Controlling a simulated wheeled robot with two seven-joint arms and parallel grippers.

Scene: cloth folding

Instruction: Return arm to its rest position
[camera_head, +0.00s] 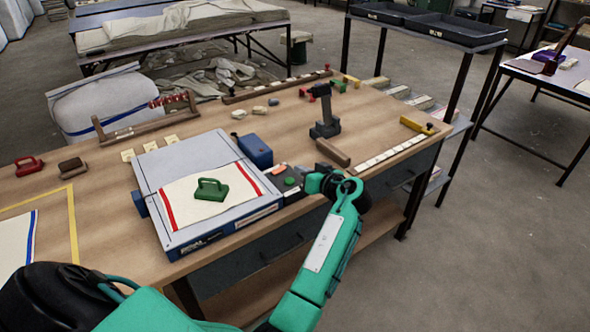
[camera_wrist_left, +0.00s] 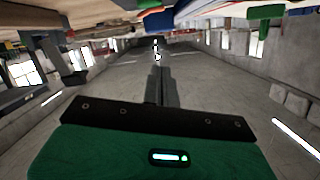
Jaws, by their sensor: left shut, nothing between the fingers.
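My left arm, teal with black joints, comes in from the lower left in the head view, and its wrist is by the table's front edge. The fingers of my left gripper (camera_wrist_left: 158,68) show in the left wrist view, shut and empty, over grey floor. A cream cloth (camera_head: 180,190) with red stripes at its edges lies on a grey board (camera_head: 175,158), apart from my gripper. A green handled block (camera_head: 210,189) sits on the cloth. My right gripper is not in view.
The wooden table (camera_head: 105,225) also holds a blue box (camera_head: 255,151), a dark upright tool (camera_head: 324,115) and a wooden-handled piece (camera_head: 332,152). A dark rack (camera_head: 425,25) stands behind at the right. The floor (camera_head: 480,250) at the right is clear.

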